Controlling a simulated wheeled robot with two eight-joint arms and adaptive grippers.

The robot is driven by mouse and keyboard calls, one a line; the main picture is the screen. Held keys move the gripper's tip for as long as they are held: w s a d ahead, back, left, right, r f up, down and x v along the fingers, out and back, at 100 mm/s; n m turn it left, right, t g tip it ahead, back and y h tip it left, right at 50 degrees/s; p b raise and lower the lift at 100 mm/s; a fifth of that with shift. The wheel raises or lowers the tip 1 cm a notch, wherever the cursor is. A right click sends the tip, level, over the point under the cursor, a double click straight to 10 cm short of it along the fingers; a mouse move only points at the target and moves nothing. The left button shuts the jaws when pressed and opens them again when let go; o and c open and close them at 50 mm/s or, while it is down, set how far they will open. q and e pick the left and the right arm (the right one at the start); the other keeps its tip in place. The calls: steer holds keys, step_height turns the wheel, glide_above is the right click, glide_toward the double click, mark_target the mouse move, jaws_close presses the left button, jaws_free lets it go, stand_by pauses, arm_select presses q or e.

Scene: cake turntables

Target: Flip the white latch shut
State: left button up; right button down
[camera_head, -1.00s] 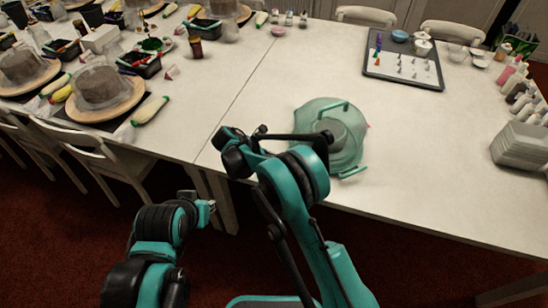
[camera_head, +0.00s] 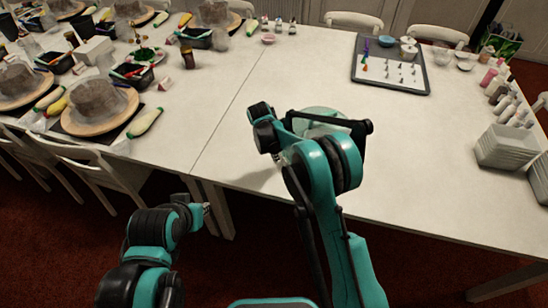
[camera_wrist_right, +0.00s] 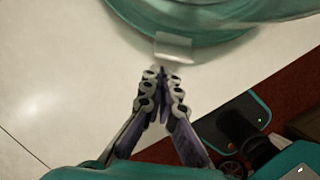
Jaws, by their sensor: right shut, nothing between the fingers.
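A round translucent teal cake carrier (camera_head: 318,115) stands on the white table. In the head view my right arm hides most of it. In the right wrist view its curved rim (camera_wrist_right: 215,38) fills the top, with a small white latch (camera_wrist_right: 174,47) on its near side. My right gripper (camera_wrist_right: 162,70) is shut and empty, with its tips just below the latch's lower edge. I cannot tell whether they touch it. My left gripper (camera_head: 205,209) is low in front of the table edge, too small to read its fingers.
A dark tray (camera_head: 424,92) with small piping tips lies at the back right. White stacked containers (camera_head: 505,147) and several bottles line the right edge.

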steer(key=shift+r, duration=0.1)
steer(key=shift+r+p, duration=0.45)
steer(key=shift+r, duration=0.25)
